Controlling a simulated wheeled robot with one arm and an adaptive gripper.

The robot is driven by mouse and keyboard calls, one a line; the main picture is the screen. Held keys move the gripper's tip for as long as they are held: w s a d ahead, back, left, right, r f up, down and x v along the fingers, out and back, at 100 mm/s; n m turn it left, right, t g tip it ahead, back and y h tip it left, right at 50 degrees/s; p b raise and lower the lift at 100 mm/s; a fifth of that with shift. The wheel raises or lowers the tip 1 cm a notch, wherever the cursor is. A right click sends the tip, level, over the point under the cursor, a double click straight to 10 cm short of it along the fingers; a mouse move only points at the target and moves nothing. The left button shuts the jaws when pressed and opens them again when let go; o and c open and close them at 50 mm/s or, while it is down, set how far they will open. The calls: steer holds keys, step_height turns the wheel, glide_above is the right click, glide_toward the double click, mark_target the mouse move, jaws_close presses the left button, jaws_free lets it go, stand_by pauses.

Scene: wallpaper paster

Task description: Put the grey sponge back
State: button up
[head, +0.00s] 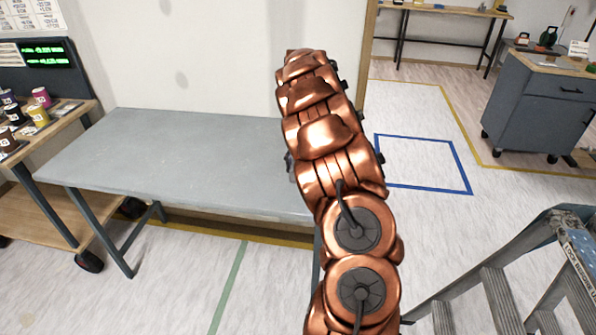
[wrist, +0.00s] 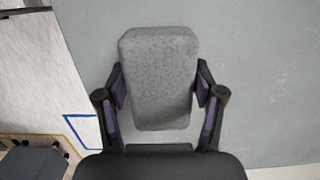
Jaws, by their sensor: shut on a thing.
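The grey sponge (wrist: 158,85) is a speckled grey block with cut corners, seen in the wrist view. My gripper (wrist: 160,90) is shut on it, with one finger pad against each long side. Behind the sponge is the grey table top (wrist: 255,60); I cannot tell whether the sponge touches it. In the head view the grey table (head: 180,150) stands against the wall, with a bare top where it shows. My copper-coloured arm hides its right end, along with the gripper and sponge.
A wooden cart (head: 60,125) with several small coloured spools stands at the left. A stepladder (head: 490,290) is at the lower right. A dark cabinet (head: 540,105) stands at the far right. A blue floor square (head: 425,165) lies on clear floor.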

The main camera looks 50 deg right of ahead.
steer(key=shift+w, duration=0.1)
steer(key=shift+w+f, duration=0.1)
steer(key=shift+w, duration=0.65)
steer(key=shift+f+p, duration=0.5)
steer(key=shift+f, duration=1.05)
steer(key=shift+f, duration=0.35)
steer(key=o, duration=1.2)
steer(key=shift+d+r, duration=0.1)
steer(key=shift+r, duration=0.2)
